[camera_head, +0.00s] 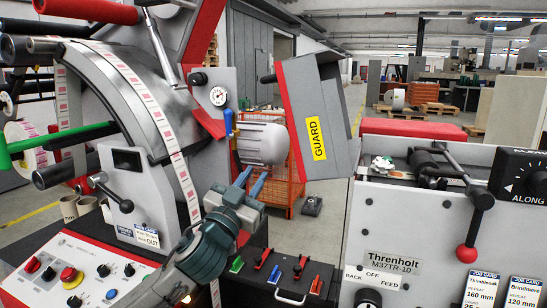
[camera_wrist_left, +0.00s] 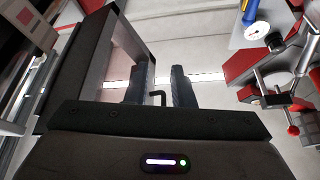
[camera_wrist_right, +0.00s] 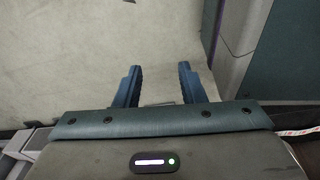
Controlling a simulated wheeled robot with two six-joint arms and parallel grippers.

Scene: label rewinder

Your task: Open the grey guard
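The grey guard (camera_head: 330,115) stands above the middle of the head view, a box-like cover with a red edge on its left and a yellow GUARD label (camera_head: 316,138). A black knob (camera_head: 268,78) sticks out at its upper left. My left gripper (camera_head: 250,183) is open and empty, below and left of the guard and apart from it in the head view. In the left wrist view its fingers (camera_wrist_left: 159,80) are spread, with a small black hooked part (camera_wrist_left: 157,96) showing between them. My right gripper (camera_wrist_right: 160,80) is open and empty, seen only in its wrist view.
A white cylinder (camera_head: 262,143) lies just above the left gripper. A control panel with a red button (camera_head: 71,276) is at lower left. A grey cabinet with a red-balled lever (camera_head: 467,253) stands at right. A dark framed panel (camera_wrist_left: 78,65) is close left in the left wrist view.

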